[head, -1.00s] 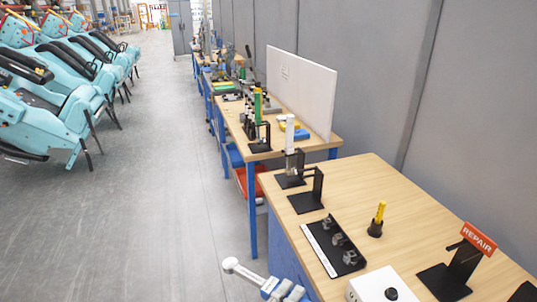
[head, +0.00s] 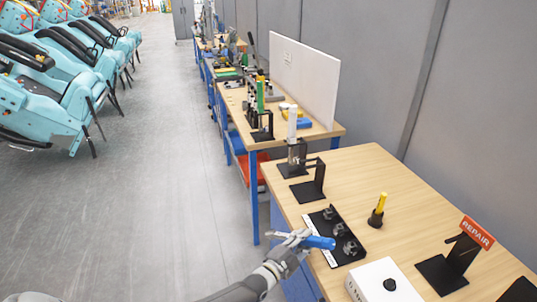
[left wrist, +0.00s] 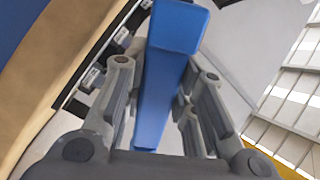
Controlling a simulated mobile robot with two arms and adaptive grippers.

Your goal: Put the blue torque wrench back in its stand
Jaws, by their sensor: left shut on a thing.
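The blue torque wrench (head: 320,242) is in my left gripper (head: 298,240), over the left edge of the near bench. Its blue handle sticks out to the right of the fingers in the head view. In the left wrist view the blue handle (left wrist: 168,75) runs between the two grey fingers, and my left gripper (left wrist: 160,95) is shut on it. An empty black stand (head: 310,188) with an upright and a short arm is on the far left of this bench. My right gripper is not in view.
A black tray with grey parts (head: 335,250) lies beside my gripper. A black cup (head: 376,219) holds a yellow-handled tool. Another black stand (head: 294,168) holds a white-handled tool.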

